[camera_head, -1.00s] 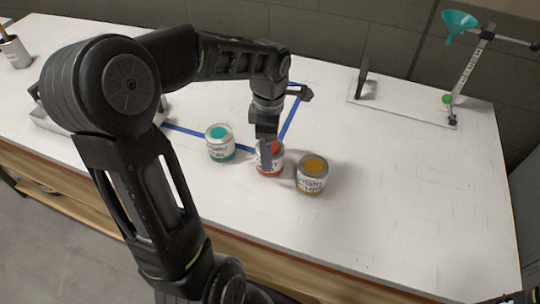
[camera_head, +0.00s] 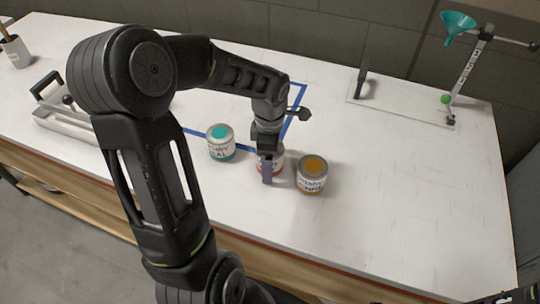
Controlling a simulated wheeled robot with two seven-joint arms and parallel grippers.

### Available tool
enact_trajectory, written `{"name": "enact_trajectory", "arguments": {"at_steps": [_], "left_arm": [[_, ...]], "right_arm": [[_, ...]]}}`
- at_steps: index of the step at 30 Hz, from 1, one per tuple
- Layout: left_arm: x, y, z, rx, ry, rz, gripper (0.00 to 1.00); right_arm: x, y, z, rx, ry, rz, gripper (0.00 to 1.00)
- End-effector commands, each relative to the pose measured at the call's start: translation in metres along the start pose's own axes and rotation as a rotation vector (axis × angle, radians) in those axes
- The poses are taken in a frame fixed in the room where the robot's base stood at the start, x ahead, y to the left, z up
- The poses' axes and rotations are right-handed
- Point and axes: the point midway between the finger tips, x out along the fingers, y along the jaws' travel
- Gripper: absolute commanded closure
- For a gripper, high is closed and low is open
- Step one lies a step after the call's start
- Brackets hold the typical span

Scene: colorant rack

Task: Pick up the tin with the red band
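The tin with the red band (camera_head: 278,163) stands on the white table between a teal tin and an orange tin. It is largely covered by my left gripper (camera_head: 267,171), which points down over it. One finger shows in front of the tin's near side; the other finger is hidden. I cannot tell whether the fingers touch the tin. My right gripper cannot be made out.
The teal-topped tin (camera_head: 221,144) stands close on the left, the orange-topped tin (camera_head: 312,175) close on the right. Blue tape (camera_head: 293,127) marks the table. A stand with a teal funnel (camera_head: 458,25) is at the back right. The right front table is clear.

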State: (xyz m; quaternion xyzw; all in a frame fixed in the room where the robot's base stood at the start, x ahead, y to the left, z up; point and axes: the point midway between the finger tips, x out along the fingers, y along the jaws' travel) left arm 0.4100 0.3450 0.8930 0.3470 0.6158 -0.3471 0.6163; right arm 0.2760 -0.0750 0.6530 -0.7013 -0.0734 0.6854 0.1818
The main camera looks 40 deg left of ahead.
Motion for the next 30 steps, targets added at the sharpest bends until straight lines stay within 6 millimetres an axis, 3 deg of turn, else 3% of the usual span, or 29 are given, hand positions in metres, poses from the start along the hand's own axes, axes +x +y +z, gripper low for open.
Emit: {"name": "enact_trajectory", "arguments": {"at_steps": [10,30], "left_arm": [[-0.0003,0.0001,0.0000,0.000,0.000,0.000,0.10],[-0.0003,0.0000,0.0000,0.000,0.000,0.000,0.65]], "right_arm": [[0.0000,-0.0001,0.0001,0.000,0.000,0.000,0.64],[0.0000,-0.0001,0.0001,0.000,0.000,0.000,0.64]]}}
